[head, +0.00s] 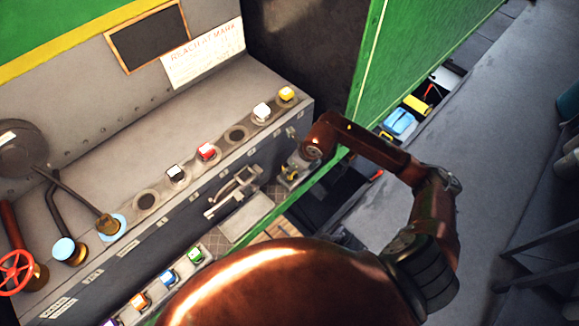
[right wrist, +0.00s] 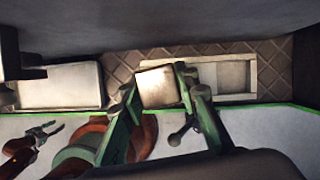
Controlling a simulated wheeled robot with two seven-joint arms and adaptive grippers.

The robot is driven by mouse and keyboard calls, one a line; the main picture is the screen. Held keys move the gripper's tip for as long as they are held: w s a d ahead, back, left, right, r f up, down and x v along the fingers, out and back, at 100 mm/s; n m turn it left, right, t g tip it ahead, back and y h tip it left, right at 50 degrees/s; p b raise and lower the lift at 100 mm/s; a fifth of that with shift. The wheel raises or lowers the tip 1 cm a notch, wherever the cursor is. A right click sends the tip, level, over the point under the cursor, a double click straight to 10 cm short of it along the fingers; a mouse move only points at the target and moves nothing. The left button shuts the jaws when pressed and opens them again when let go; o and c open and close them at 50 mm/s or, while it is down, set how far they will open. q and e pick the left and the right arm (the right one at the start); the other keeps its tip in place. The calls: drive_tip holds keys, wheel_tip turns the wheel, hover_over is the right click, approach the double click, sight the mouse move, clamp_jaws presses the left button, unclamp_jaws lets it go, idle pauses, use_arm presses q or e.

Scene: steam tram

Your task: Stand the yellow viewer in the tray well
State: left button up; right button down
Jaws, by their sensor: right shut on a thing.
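My right gripper (head: 288,176) reaches down past the green side panel beside the console. In the right wrist view its two green fingers (right wrist: 160,98) are shut on the yellow viewer (right wrist: 157,88), a small boxy block that looks pale cream in this light. In the head view only small yellowish patches show at the gripper. The pale tray (right wrist: 252,76), with a shallow rectangular well, lies just right of the block in the wrist view. The block hides its left part, and I cannot tell whether they touch. My left gripper is not in view.
A pale flat plate (right wrist: 60,86) lies left of the block on diamond-patterned floor. The green panel (head: 415,55) edges this narrow space. The console (head: 110,150) carries several coloured-top blocks. A blue object (head: 398,122) and a yellow object (head: 416,104) lie in the side trough.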

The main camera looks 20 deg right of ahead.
drive_tip(key=shift+f, duration=0.3)
drive_tip(key=c, duration=1.4)
unclamp_jaws()
drive_tip(key=o, duration=0.6)
drive_tip(key=shift+r, duration=0.45)
drive_tip(key=shift+r+p, duration=0.5)
drive_tip(key=shift+r, duration=0.2)
drive_tip(key=shift+r, duration=0.2)
